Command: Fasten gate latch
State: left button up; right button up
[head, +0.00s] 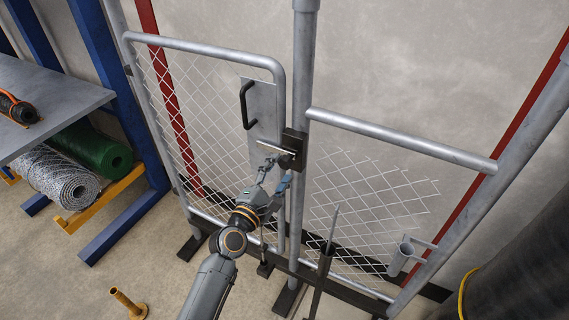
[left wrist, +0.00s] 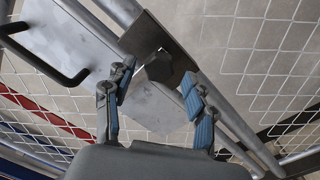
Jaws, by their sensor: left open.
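The gate (head: 205,49) is a grey tubular frame with chain-link mesh, standing at the left of a grey post (head: 303,60). A metal plate with a black handle (head: 246,104) is on the gate; the handle also shows in the left wrist view (left wrist: 45,72). The latch (head: 293,142) is a dark block with a pale metal piece, at the gate's edge by the post. In the left wrist view, its dark plate (left wrist: 152,38) carries a dark knob (left wrist: 159,66). My left gripper (head: 275,168) is open just below the latch, its fingers either side of the knob in the wrist view (left wrist: 158,82). Contact is unclear.
A fixed mesh panel (head: 365,200) stands right of the post, with a short tube holder (head: 402,252). A dark upright piece (head: 325,258) stands in front. A blue rack with a grey shelf (head: 50,90) holds rolls at left. A brass-coloured stand (head: 128,303) is on the floor.

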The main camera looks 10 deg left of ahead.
pick_arm(q)
jog(key=v, duration=0.8)
jog(key=shift+s, duration=0.2)
jog(key=s+a+f+m+g+y, duration=0.1)
jog(key=s+f+m+g, duration=0.25)
jog(key=f, duration=0.85)
jog(key=s+a+f+m+g+y, duration=0.1)
jog(key=s+f+m+g, duration=0.2)
jog(key=f, duration=0.9)
jog(key=s+a+f+m+g+y, duration=0.15)
jog(key=s+f+m, duration=0.3)
jog(key=f, duration=0.65)
jog(key=s+a+f+m+g, duration=0.2)
jog(key=s+f, duration=0.4)
jog(key=s, duration=0.5)
jog(key=s+a+f+m+g+y, duration=0.1)
jog(key=s+f+m, duration=0.4)
jog(key=s, duration=0.6)
jog(key=s+a+f+m+g+y, duration=0.1)
jog(key=s+a+f+m+g, duration=0.2)
jog(key=s+f, duration=0.5)
jog(key=s+m+g, duration=0.1)
jog(key=s+g, duration=0.1)
jog(key=s, duration=0.1)
jog(key=shift+a+f+g, duration=0.25)
jog(key=shift+f+g, duration=0.05)
jog(key=shift+f, duration=0.05)
